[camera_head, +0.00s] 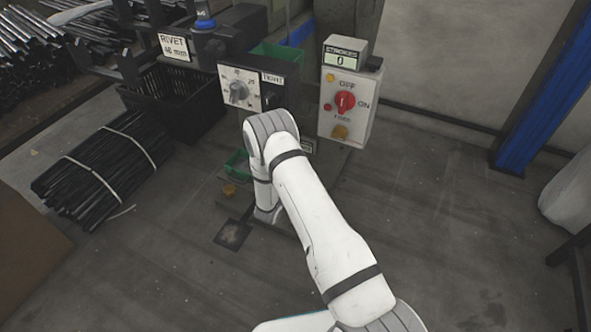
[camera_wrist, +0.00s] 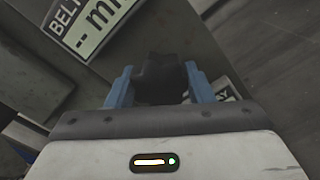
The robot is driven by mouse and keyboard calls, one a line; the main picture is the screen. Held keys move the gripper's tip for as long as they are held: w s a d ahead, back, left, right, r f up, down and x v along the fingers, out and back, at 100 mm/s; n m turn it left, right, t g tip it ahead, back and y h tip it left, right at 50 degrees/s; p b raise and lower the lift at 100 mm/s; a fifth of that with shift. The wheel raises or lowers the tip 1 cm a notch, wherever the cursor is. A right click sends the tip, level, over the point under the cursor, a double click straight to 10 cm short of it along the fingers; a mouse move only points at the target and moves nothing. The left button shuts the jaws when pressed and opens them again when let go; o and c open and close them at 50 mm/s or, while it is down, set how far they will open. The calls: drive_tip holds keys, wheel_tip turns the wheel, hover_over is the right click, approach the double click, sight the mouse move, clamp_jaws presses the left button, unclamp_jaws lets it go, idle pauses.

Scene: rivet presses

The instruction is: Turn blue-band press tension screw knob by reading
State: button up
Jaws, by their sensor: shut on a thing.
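In the wrist view, my gripper (camera_wrist: 160,88) has its two blue fingers on either side of a black knob (camera_wrist: 160,70) and is shut on it. A plate marked "BELT" with a "-- mm" readout (camera_wrist: 92,30) sits at the upper left, tilted; it shows dashes, not a number. In the head view, the press carries a blue band (camera_head: 204,23) near its top. My arm hides the gripper and the held knob there.
The press has a "RIVET 48 mm" sign (camera_head: 174,46), a dial with a grey pointer knob (camera_head: 238,92) and a "TIGHT" label (camera_head: 273,79). A control box (camera_head: 346,108) bears a red switch (camera_head: 344,103); its STROKES counter (camera_head: 341,60) reads 0. Bundled black rods (camera_head: 105,165) lie left.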

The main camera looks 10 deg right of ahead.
drive_tip(key=m+b, duration=0.3)
drive_tip(key=m, duration=0.3)
drive_tip(key=shift+w+m, duration=0.15)
drive_tip(key=shift+m, duration=0.15)
drive_tip(key=m+b, duration=0.3)
drive_tip(key=m, duration=0.1)
drive_tip(key=shift+m, duration=0.4)
drive_tip(key=o, duration=1)
drive_tip(key=shift+f, duration=0.1)
drive_tip(key=shift+c, duration=0.2)
drive_tip(key=p+v, duration=0.2)
drive_tip(key=v, duration=0.6)
